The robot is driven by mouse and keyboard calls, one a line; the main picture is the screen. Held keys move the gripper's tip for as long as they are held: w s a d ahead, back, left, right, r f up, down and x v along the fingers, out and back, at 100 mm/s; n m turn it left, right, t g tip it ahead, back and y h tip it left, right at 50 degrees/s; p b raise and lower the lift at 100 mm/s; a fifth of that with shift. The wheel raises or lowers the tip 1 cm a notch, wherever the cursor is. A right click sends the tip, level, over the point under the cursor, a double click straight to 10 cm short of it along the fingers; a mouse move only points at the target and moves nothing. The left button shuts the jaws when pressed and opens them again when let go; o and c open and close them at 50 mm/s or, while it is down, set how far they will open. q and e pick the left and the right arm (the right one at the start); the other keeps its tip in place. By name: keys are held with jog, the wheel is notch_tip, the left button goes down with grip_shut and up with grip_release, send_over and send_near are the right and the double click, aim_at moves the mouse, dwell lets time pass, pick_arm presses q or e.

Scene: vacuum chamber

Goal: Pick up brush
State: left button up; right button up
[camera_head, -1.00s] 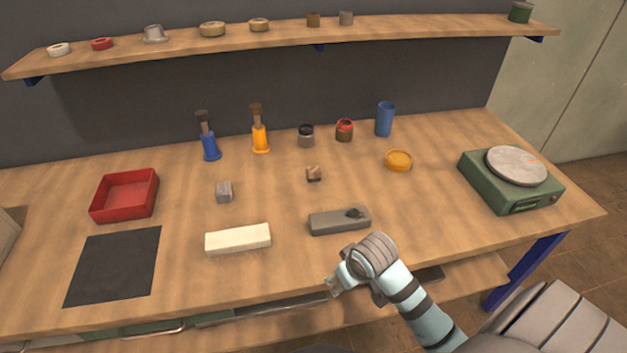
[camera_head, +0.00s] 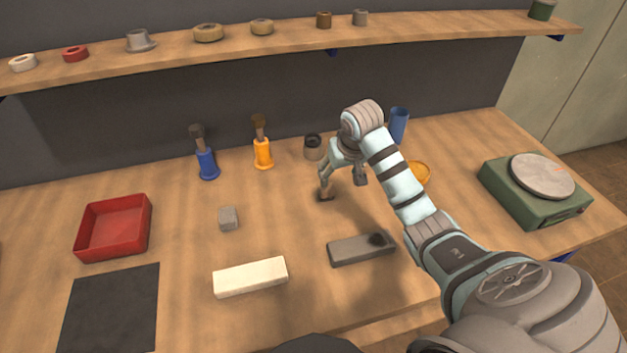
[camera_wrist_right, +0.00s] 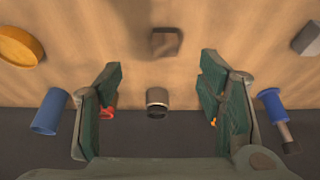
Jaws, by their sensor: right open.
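Two brushes with dark bristles up stand upright at the back of the table. One is the blue brush (camera_head: 207,164), the other the orange brush (camera_head: 263,151). My right gripper (camera_head: 343,188) is open and empty above the table, to the right of both and apart from them. In the right wrist view my gripper's two green-padded fingers (camera_wrist_right: 163,98) are spread wide. There the blue brush (camera_wrist_right: 271,108) shows beyond the right finger, and the orange brush is mostly hidden behind that finger. My left gripper is not in view.
A small brown block (camera_wrist_right: 166,42) lies below my right gripper. A grey-black jar (camera_head: 313,147), blue cup (camera_head: 398,124) and yellow dish (camera_head: 420,172) stand nearby.

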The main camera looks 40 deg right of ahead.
aim_at(328, 190)
jog(key=b+x, duration=0.2)
jog(key=x, duration=0.6)
jog(key=shift+d+f, duration=0.1)
jog(key=shift+f, duration=0.15)
jog(key=x, duration=0.2)
jog(key=b+x, duration=0.1)
jog(key=w+b+x, duration=0.1)
jog(key=x, duration=0.1)
jog(key=shift+w+a+f, duration=0.15)
jog(key=shift+a+f, duration=0.05)
jog(key=shift+a, duration=0.2)
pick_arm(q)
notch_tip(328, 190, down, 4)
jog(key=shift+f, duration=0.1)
pick_arm(e)
jog(key=shift+r, duration=0.1)
jog(key=shift+c, duration=0.9)
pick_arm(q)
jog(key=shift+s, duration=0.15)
pick_arm(e)
jog(key=c, duration=1.1)
jog(key=shift+o, duration=0.2)
